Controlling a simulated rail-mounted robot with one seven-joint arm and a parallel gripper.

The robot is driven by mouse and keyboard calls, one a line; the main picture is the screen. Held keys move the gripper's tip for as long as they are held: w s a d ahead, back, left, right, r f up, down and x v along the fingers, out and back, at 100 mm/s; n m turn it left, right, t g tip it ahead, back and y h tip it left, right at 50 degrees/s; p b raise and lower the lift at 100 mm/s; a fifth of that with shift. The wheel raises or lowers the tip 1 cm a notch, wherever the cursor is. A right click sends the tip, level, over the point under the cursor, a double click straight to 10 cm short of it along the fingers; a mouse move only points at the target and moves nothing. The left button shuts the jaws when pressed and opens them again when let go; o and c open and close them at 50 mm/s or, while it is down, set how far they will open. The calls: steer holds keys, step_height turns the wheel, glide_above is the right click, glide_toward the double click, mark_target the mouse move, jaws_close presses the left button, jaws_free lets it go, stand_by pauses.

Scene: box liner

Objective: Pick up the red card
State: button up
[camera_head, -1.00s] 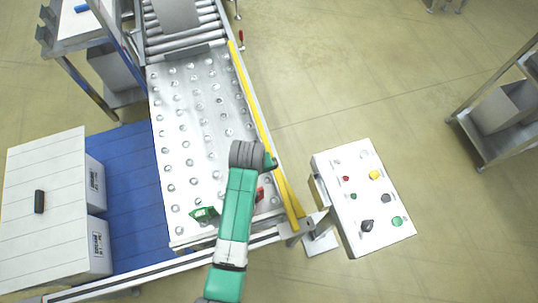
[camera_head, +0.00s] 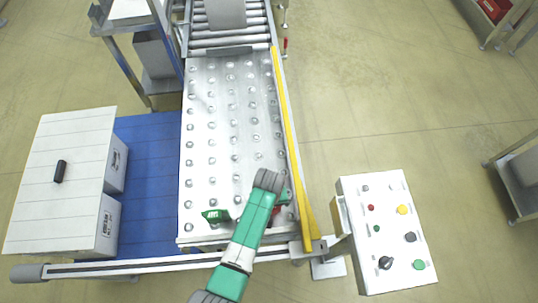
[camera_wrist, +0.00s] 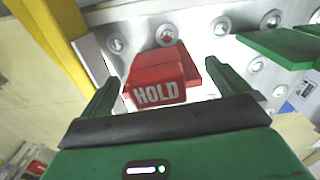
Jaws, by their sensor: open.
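The red card (camera_wrist: 158,80), marked HOLD, stands on the metal ball table in the wrist view, its lettered face toward my gripper. My gripper (camera_wrist: 161,72) is open, with one green finger on each side of the red card. I cannot tell whether the fingers touch it. In the head view only a sliver of the red card (camera_head: 276,210) shows beside my arm, which hides the rest. A green card (camera_head: 215,215) stands on the table to the left; it also shows at upper right in the wrist view (camera_wrist: 285,46).
The ball table (camera_head: 215,150) has a yellow rail (camera_head: 290,150) along its right side. A control box with buttons (camera_head: 385,230) stands to the right. White cartons (camera_head: 60,190) sit on a blue surface at left. The table's far part is clear.

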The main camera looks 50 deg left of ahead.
steer(key=c, duration=0.9)
steer(key=shift+r, duration=0.35)
step_height(320, 180, up, 3)
steer(key=shift+s+d+r+p, duration=0.1)
steer(key=shift+d+p, duration=0.05)
steer(key=shift+p, duration=0.55)
steer(key=s+d+r+p, duration=0.1)
steer(key=s+d+p, duration=0.1)
steer(key=s+d, duration=0.8)
steer(key=shift+s+d, duration=0.25)
steer(key=shift+s, duration=0.5)
